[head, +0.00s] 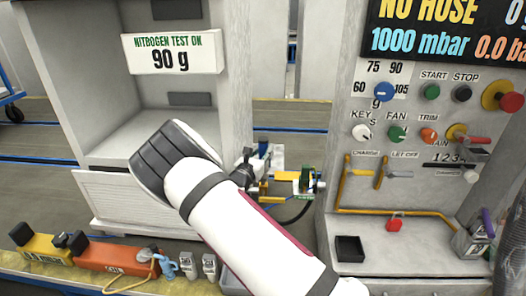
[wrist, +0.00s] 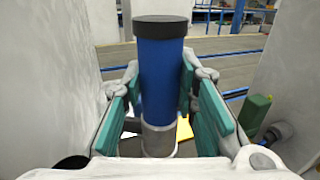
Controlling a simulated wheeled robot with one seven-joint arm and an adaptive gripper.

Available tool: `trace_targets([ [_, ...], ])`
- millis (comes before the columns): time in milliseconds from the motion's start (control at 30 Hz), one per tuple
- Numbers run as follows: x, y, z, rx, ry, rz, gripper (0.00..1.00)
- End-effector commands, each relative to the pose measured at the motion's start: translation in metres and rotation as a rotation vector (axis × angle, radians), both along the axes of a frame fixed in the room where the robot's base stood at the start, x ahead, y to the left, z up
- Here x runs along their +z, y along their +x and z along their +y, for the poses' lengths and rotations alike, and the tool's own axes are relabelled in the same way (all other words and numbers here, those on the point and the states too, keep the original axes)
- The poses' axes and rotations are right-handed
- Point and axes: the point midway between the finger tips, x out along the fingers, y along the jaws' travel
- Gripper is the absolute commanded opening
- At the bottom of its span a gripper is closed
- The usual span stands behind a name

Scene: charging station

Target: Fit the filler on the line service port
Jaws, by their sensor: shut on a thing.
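In the wrist view my gripper (wrist: 160,105) has its teal pads on both sides of an upright blue cylinder (wrist: 163,72) with a black cap and a metal collar at its lower end. I take this to be the filler; its lowest part is hidden by the gripper. In the head view my arm crosses the middle and hides much of the work area; dark gripper parts (head: 243,174) show just beyond it. A green and yellow fitting (head: 306,181) stands to their right by the control cabinet. I cannot tell for sure which part is the line service port.
The control cabinet (head: 340,130) on the right carries knobs, levers and a "NO HOSE" display (head: 440,28). The left cabinet (head: 80,105) has a "90 g" sign (head: 172,54). Yellow (head: 48,250) and orange (head: 112,259) units line the front ledge. A green part (wrist: 254,113) stands right in the wrist view.

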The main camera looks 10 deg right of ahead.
Motion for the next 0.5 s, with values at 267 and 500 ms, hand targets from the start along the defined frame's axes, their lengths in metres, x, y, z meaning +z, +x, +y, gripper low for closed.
trace_targets([
  [267,-0.0034,0.0001,-0.0002,0.0,0.0,-0.002,0.45],
  [500,-0.0038,-0.0001,-0.0001,0.0,-0.001,-0.001,0.5],
])
